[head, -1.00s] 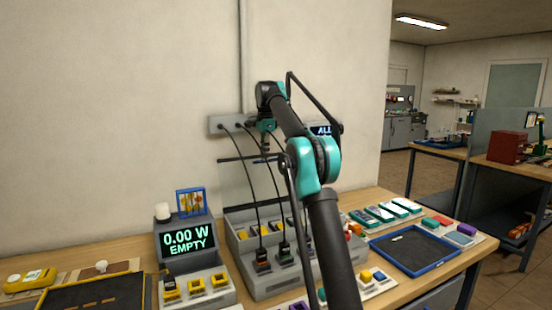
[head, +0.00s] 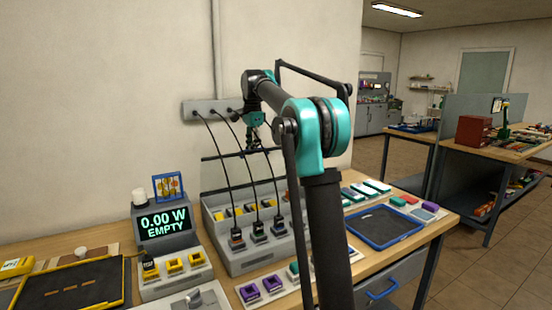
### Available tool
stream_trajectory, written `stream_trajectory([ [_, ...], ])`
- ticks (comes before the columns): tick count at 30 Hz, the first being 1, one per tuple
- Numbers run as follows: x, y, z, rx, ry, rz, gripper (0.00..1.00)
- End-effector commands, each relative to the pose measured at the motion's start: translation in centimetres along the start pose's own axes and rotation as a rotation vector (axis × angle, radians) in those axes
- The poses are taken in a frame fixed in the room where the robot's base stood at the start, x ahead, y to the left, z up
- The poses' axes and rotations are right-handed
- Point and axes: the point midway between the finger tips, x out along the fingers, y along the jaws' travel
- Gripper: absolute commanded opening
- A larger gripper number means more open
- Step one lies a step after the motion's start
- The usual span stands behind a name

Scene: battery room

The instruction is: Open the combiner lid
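The combiner looks to be the grey box (head: 270,256) on the bench, with several cells in its rear row and three dark cabled plugs at its front. A clear panel with a dark top edge, which looks like its lid (head: 222,173), stands raised behind the box. My gripper (head: 257,146) hangs down at the right part of that dark edge. Whether it touches the edge, I cannot tell. The gripper is small, and its fingers cannot be made out as open or shut. My arm hides the right end of the box.
Three black cables run from a wall strip (head: 190,112) down to the plugs, close to my gripper. A display (head: 165,222) reading 0.00 W EMPTY stands to the left. A blue-rimmed tray (head: 385,246) lies to the right. Purple cells (head: 262,287) sit in front.

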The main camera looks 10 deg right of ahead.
Motion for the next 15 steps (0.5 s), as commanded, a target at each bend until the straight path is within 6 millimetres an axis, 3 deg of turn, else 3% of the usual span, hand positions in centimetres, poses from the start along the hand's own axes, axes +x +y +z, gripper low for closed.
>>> stream_trajectory([
  [15,4.8,7.7,-0.1,0.002,0.001,-0.001,0.32],
])
